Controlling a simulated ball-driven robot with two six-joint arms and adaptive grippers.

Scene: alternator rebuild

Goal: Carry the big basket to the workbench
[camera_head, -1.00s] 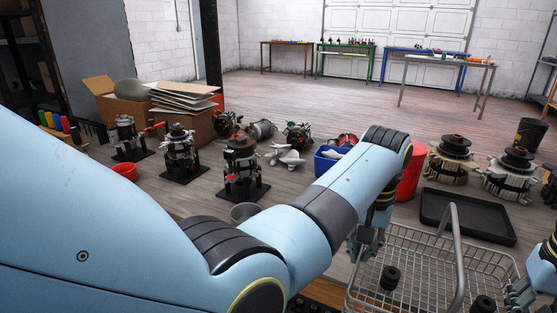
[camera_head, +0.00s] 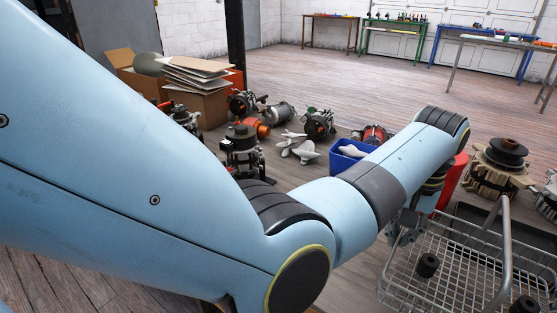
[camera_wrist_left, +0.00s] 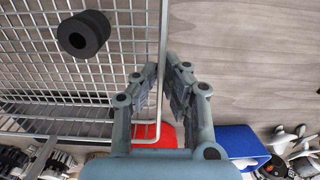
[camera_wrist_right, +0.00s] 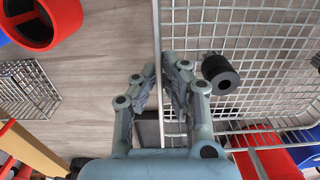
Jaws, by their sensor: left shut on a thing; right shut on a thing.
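The big basket (camera_head: 395,290) is silver wire with a raised handle, at the lower right of the head view. My right gripper (camera_wrist_right: 170,68) is shut on another stretch of the basket rim in the right wrist view and is out of the head view. Several workbenches stand far back, including a green one (camera_head: 393,24) and a blue one (camera_head: 478,32).
A blue bin (camera_head: 335,160) with pale parts and a red container (camera_head: 453,180) stand just beyond my left forearm. Several alternators (camera_head: 320,123) and cardboard boxes (camera_head: 200,108) are on the floor. A smaller wire basket (camera_wrist_right: 28,92) lies beside the right gripper. Open floor (camera_head: 400,85) stretches toward the benches.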

